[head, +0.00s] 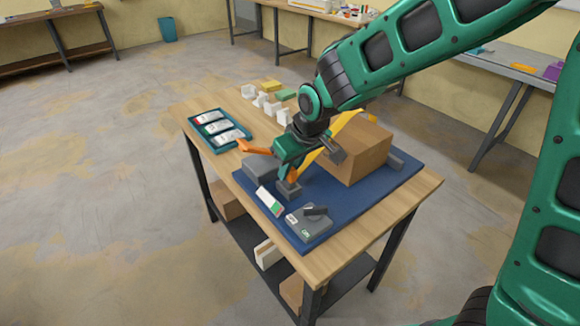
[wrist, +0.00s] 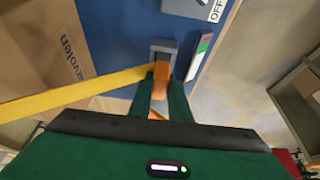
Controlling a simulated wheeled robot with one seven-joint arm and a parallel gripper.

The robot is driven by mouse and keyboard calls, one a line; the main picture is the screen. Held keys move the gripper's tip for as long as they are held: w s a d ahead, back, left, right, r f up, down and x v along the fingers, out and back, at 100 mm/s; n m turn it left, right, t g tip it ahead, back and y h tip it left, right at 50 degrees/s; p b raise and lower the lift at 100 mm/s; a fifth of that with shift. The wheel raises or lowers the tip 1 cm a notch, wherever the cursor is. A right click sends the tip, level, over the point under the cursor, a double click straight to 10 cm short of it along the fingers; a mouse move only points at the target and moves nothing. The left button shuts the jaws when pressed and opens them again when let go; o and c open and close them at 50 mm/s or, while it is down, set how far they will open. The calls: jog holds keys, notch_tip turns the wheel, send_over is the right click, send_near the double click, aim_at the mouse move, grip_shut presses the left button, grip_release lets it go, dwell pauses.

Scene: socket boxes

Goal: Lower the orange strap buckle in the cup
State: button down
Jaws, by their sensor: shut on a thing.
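My gripper (head: 292,167) points down over the blue mat, its two green fingers shut on the orange strap buckle (wrist: 161,71). The buckle also shows below my fingers in the head view (head: 292,178). A yellow strap (wrist: 75,92) runs from the left to my fingers in the wrist view. The small grey cup (head: 288,191) is directly below the buckle; it also shows just beyond the buckle in the wrist view (wrist: 164,45). The buckle's lower end overlaps the cup's opening in both views. I cannot tell how deep it sits.
A cardboard box (head: 360,157) stands right of my gripper on the blue mat (head: 340,205). A grey block (head: 261,168), a white-green-red label piece (head: 269,202) and a grey switch box (head: 308,223) are close by. A teal tray (head: 200,141) lies at left.

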jog(key=shift+f, duration=0.4)
jog(key=c, duration=1.6)
grip_release()
jog(key=shift+o, duration=0.2)
jog(key=shift+r, duration=0.1)
jog(key=v, duration=1)
jog(key=shift+d+r, duration=0.2)
jog(key=shift+s, duration=0.1)
